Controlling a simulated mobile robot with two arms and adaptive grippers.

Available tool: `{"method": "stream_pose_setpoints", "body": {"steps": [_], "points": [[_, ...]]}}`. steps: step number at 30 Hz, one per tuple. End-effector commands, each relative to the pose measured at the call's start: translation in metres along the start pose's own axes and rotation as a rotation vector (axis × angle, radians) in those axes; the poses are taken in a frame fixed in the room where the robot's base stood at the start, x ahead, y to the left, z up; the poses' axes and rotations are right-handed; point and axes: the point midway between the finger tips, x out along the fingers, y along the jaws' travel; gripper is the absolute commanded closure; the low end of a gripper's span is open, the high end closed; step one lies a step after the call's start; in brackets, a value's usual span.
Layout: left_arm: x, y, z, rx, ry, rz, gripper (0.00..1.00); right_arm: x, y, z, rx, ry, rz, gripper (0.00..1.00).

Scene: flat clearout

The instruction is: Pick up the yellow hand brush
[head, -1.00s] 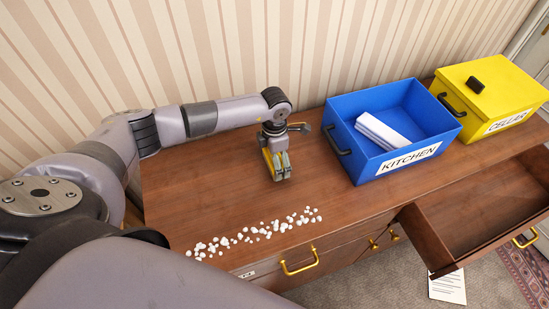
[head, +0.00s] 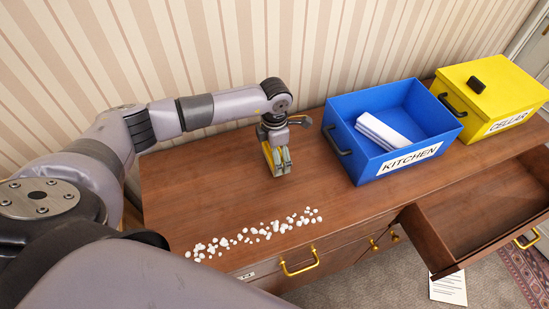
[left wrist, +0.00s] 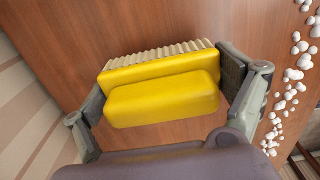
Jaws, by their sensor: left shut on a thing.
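The yellow hand brush (left wrist: 162,98) with pale bristles lies between both fingers of my left gripper in the left wrist view, touched at each end. My left gripper (head: 279,162) is shut on the brush and shows above the wooden dresser top in the head view. There the brush (head: 267,156) is mostly hidden behind the fingers and only a yellow strip of it shows. I cannot tell for sure how far it is above the top. My right gripper is not in view.
White crumbs (head: 258,232) lie along the front of the dresser top (head: 190,190). A blue KITCHEN box (head: 358,165) holding a white object (head: 382,131) stands to the right, with a closed yellow CELLAR box (head: 500,95) beyond. A drawer (head: 470,215) is open at the front right.

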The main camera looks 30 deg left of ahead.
Motion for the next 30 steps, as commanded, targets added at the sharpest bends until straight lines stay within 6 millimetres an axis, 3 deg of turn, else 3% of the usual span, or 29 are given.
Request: {"method": "stream_pose_setpoints", "body": {"steps": [12, 18, 24, 30], "points": [[-0.101, 0.002, 0.001, 0.000, -0.006, 0.006, 0.38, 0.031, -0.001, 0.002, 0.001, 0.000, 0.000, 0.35], [-0.143, 0.001, 0.001, 0.000, -0.003, 0.004, 0.38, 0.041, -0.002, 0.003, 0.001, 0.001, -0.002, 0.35], [-0.167, 0.000, 0.000, 0.000, -0.001, 0.002, 0.38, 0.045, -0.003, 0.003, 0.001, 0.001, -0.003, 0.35], [-0.175, 0.000, 0.000, 0.000, 0.000, 0.001, 0.38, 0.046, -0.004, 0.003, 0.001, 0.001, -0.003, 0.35]]}}
